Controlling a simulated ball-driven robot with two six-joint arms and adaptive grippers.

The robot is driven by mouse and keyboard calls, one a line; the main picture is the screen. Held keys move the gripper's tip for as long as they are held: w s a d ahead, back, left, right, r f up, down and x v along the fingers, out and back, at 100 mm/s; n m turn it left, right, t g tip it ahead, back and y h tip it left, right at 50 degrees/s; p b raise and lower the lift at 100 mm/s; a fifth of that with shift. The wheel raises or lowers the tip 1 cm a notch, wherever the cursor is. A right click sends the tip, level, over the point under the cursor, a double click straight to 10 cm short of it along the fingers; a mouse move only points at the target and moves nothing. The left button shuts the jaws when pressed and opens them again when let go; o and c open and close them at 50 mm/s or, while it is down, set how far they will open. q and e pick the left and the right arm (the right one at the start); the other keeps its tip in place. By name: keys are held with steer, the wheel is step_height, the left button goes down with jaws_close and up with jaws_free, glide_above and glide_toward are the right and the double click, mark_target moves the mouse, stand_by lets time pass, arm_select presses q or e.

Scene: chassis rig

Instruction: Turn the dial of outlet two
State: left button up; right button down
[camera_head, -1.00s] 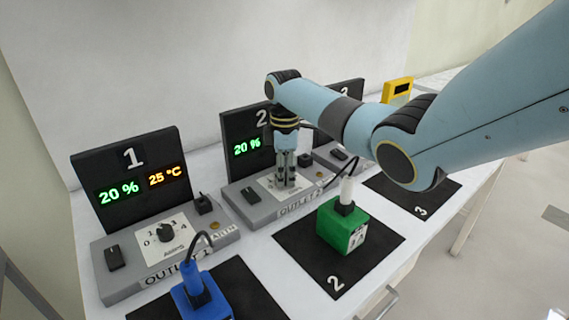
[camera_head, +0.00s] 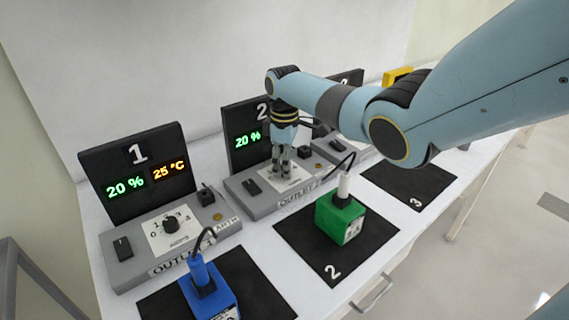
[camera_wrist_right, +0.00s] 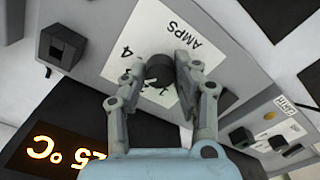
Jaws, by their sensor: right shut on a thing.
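The outlet two box (camera_head: 264,207) is grey, with a black display panel (camera_head: 238,125) behind it that reads 20 % in green. My right gripper (camera_head: 283,173) points down onto the white dial plate of this box, and its fingers hide the dial in the head view. In the right wrist view, my right gripper (camera_wrist_right: 160,75) is shut on the dark round dial (camera_wrist_right: 158,68), one finger on each side. The plate beside it shows a 4 and AMPS; most other marks are covered, so the setting cannot be read. My left gripper is not in view.
Outlet one (camera_head: 128,270) stands to the left, its panel reading 20 % and 25 °C. A green block (camera_head: 340,218) with a plug and cable sits on mat 2 (camera_head: 322,262). A blue block (camera_head: 212,298) sits in front of outlet one. Mat 3 (camera_head: 410,185) is bare.

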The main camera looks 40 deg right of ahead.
steer(key=c, duration=1)
jaws_free()
steer(key=shift+r, duration=0.25)
step_height(320, 180, up, 12)
steer(key=shift+f, duration=0.25)
